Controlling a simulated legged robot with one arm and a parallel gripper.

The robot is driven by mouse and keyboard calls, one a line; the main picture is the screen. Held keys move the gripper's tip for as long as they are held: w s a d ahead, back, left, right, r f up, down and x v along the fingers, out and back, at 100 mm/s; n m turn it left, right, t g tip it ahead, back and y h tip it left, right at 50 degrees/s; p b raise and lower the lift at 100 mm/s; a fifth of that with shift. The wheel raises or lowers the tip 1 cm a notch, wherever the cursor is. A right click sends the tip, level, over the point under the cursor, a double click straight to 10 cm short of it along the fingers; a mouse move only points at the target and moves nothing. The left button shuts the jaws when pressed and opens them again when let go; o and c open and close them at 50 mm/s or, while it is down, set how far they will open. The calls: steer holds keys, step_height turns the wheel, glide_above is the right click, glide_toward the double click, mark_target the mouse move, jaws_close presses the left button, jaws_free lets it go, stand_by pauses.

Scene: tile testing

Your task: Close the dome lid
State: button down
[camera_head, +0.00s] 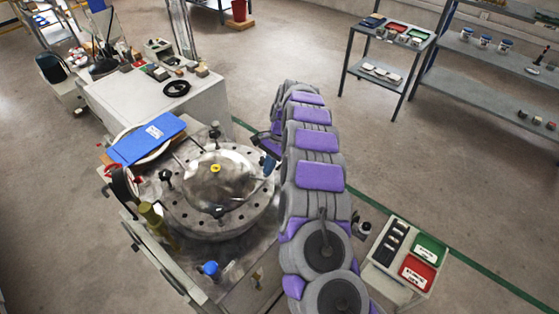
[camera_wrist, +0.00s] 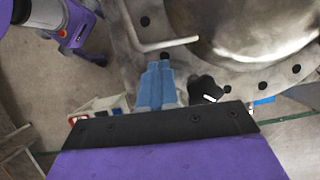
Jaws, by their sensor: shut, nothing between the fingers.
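The shiny metal dome lid (camera_head: 228,178), with a yellow knob on top, sits over the round plate (camera_head: 243,219) on the bench. It looks level, but I cannot tell whether its rim is fully seated. My gripper (camera_head: 268,166) is at the dome's right side, with its blue-grey fingers together and nothing between them. In the wrist view, my gripper (camera_wrist: 157,70) points towards the plate's edge beside a pale bent rod (camera_wrist: 165,45). The dome lid (camera_wrist: 250,25) shows at upper right there, cut off by the frame. I cannot tell whether the fingers touch the rod.
Black-knobbed clamps (camera_head: 165,180) stand around the plate. A blue clipboard (camera_head: 147,139) lies behind left, and a blue-capped item (camera_head: 210,269) stands at the front. A small cart with red and green trays (camera_head: 417,271) is at right. Open floor (camera_head: 430,150) lies beyond my arm.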

steer(key=s+a+p, duration=0.2)
steer(key=s+a, duration=0.1)
steer(key=s, duration=0.1)
steer(key=shift+a, duration=0.3)
stand_by(0.6)
steer(key=shift+s+a, duration=0.15)
steer(key=w+d+r+p, duration=0.2)
steer(key=w+d+r, duration=0.4)
steer(key=r, duration=0.3)
steer(key=shift+w+p, duration=0.2)
steer(key=shift+p, duration=0.15)
